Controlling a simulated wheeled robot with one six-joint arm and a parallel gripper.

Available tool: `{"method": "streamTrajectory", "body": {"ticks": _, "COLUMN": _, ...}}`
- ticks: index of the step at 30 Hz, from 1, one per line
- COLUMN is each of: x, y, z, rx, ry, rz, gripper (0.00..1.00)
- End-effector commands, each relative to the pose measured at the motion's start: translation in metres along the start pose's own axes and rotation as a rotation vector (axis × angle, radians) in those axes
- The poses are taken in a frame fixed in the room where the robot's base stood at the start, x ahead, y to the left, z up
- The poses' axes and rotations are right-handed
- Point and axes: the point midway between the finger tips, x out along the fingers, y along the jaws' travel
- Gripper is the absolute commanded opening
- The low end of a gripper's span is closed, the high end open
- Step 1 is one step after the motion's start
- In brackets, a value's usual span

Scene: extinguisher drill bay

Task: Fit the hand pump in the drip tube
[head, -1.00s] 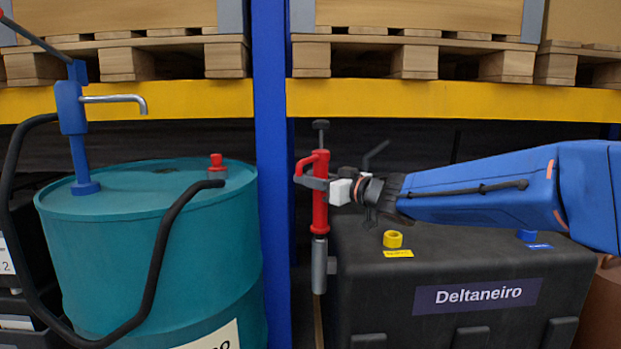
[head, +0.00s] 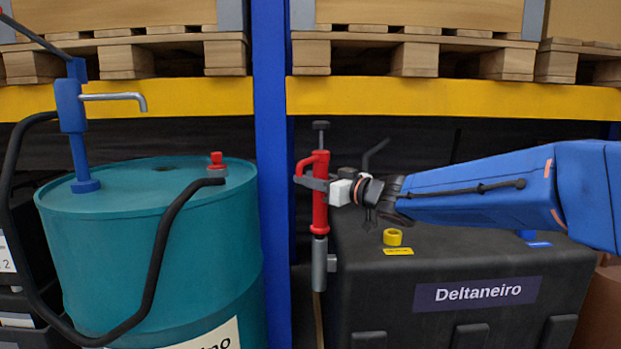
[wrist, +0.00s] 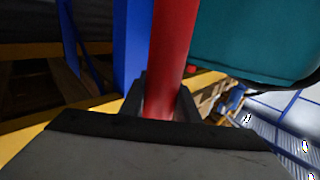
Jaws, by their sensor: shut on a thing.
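The hand pump (head: 320,208) is a red upright cylinder with a red side handle and a dark knob on top. My gripper (head: 321,185) is shut around its upper body from the right. In the wrist view the red body (wrist: 172,55) runs between my two dark fingers (wrist: 163,103). The drip tube (head: 319,268) is a grey upright tube at the left side of the black tank. The pump's lower end is in line with the tube's top and appears to meet it. I cannot tell how far it is inside, as the tube hides it.
The black tank (head: 380,300) with a yellow cap (head: 392,237) stands below my arm. A teal drum (head: 150,250) with a blue pump (head: 72,120) and a black hose stands at left. A blue rack post (head: 271,120) is close behind, and a yellow beam (head: 440,100) crosses above.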

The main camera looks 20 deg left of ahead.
Motion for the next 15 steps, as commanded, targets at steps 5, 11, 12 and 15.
{"method": "streamTrajectory", "body": {"ticks": 5, "x": 0.0, "y": -0.0001, "z": 0.0026, "rx": -0.001, "ry": 0.0, "rz": 0.0, "gripper": 0.02}}
{"method": "streamTrajectory", "body": {"ticks": 11, "x": -0.0001, "y": -0.0002, "z": 0.0059, "rx": -0.001, "ry": 0.0, "rz": -0.001, "gripper": 0.02}}
{"method": "streamTrajectory", "body": {"ticks": 12, "x": -0.0001, "y": -0.0002, "z": 0.0065, "rx": -0.001, "ry": 0.0, "rz": -0.001, "gripper": 0.02}}
{"method": "streamTrajectory", "body": {"ticks": 15, "x": -0.0001, "y": -0.0002, "z": 0.008, "rx": -0.001, "ry": 0.0, "rz": -0.001, "gripper": 0.02}}
